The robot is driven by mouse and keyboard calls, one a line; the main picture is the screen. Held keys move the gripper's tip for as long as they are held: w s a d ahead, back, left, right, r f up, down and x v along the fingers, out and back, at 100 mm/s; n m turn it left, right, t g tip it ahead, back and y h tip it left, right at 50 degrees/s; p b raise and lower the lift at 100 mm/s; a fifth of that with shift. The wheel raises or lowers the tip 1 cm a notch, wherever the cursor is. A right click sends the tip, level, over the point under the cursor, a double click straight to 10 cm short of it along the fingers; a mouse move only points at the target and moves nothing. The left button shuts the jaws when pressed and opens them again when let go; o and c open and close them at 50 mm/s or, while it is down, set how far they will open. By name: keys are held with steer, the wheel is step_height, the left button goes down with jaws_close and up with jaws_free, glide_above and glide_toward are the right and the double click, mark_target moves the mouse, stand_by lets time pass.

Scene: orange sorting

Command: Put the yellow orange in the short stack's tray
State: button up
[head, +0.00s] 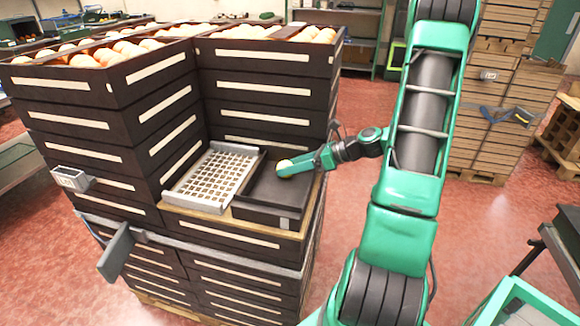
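The yellow orange (284,168) shows at the tip of my gripper (292,164), over the back part of a dark tray (262,212) on top of the short stack (235,228). My gripper reaches in from the right, and its green finger partly covers the orange. The far finger is hidden, so I cannot tell whether the gripper grips the orange or only touches it. I also cannot tell whether the orange rests on the tray floor. The rest of the dark tray looks empty.
A white grid tray (203,194) lies left of the dark tray. Taller stacks of dark crates (115,135) filled with oranges rise at the left and behind (265,100). Wooden crates (494,120) stand at the back right. Red floor is open to the right of the short stack.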

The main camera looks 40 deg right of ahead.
steer(key=shift+o, duration=0.3)
steer(key=shift+s+d+r, duration=0.1)
steer(key=shift+r, duration=0.1)
steer(key=v, duration=1.1)
steer(key=a+n+g, duration=0.1)
steer(key=n, duration=0.1)
steer(key=s+a+n+g+h, duration=0.1)
steer(key=a+n, duration=0.1)
steer(key=a+f+n+g, duration=0.1)
steer(key=a+n, duration=0.1)
steer(key=shift+s+a+g+h, duration=0.2)
steer(key=shift+s+g+h, duration=0.1)
steer(key=shift+s+g, duration=0.1)
steer(key=s+a+n, duration=0.1)
steer(key=s+a+n+g+h, duration=0.1)
steer(key=n, duration=0.1)
steer(key=s+a+n+g+h, duration=0.1)
steer(key=n, duration=0.1)
steer(key=shift+s+a+r, duration=0.1)
steer(key=shift+a+r, duration=0.05)
steer(key=shift+r, duration=0.1)
steer(key=s+a+r+n+g+h, duration=0.1)
steer(key=s+r+n+h, duration=0.1)
steer(key=s+n, duration=0.4)
steer(key=s+a+r+n+g+h, duration=0.2)
steer(key=s+n, duration=0.5)
steer(key=s, duration=0.3)
steer(key=shift+r+g+h, duration=0.3)
steer(key=shift+r+h, duration=0.1)
steer(key=shift+a, duration=0.1)
